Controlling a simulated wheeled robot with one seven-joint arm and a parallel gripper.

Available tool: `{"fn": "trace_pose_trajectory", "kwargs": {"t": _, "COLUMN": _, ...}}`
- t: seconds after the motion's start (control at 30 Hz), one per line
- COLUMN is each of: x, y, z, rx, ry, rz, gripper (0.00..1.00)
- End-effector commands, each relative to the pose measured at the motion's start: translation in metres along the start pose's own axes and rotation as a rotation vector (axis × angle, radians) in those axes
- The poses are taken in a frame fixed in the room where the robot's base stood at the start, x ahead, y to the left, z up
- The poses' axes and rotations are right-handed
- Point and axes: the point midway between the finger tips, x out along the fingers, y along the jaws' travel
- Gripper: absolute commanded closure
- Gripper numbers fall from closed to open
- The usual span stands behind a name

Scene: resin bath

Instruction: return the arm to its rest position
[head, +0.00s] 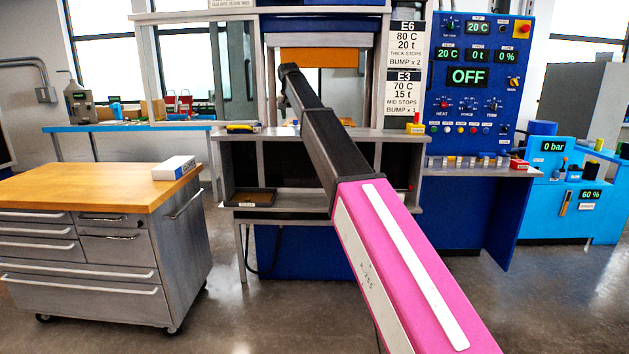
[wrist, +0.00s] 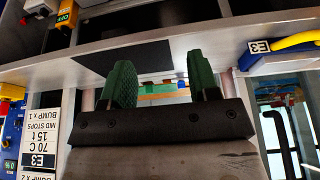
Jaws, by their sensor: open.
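My arm reaches up and forward from the lower right of the head view, toward the blue press (head: 305,245) and its opening. My gripper (wrist: 162,82) shows in the wrist view with two green fingers apart and nothing seen between them. It is in front of the grey shelf (wrist: 215,45) of the press, which carries a dark flat patch (wrist: 105,58). In the head view the fingers cannot be made out at the far end of the arm.
A control panel (head: 436,120) reading OFF stands right of the press. A wood-topped cabinet (head: 75,185) with a white box (head: 175,167) stands at left. A yellow-handled tool (head: 242,127) lies on the press shelf. A blue unit (head: 545,205) stands far right. Floor between cabinet and press is clear.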

Motion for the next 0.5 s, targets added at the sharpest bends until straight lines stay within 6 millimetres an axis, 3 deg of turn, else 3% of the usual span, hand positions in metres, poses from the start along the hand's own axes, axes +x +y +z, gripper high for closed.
{"fn": "trace_pose_trajectory", "kwargs": {"t": 0.27, "x": 0.046, "y": 0.025, "z": 0.035, "rx": -0.007, "ry": -0.025, "rz": 0.006, "gripper": 0.45}}
{"fn": "trace_pose_trajectory", "kwargs": {"t": 0.5, "x": 0.107, "y": 0.059, "z": 0.087, "rx": -0.017, "ry": -0.06, "rz": 0.012, "gripper": 0.45}}
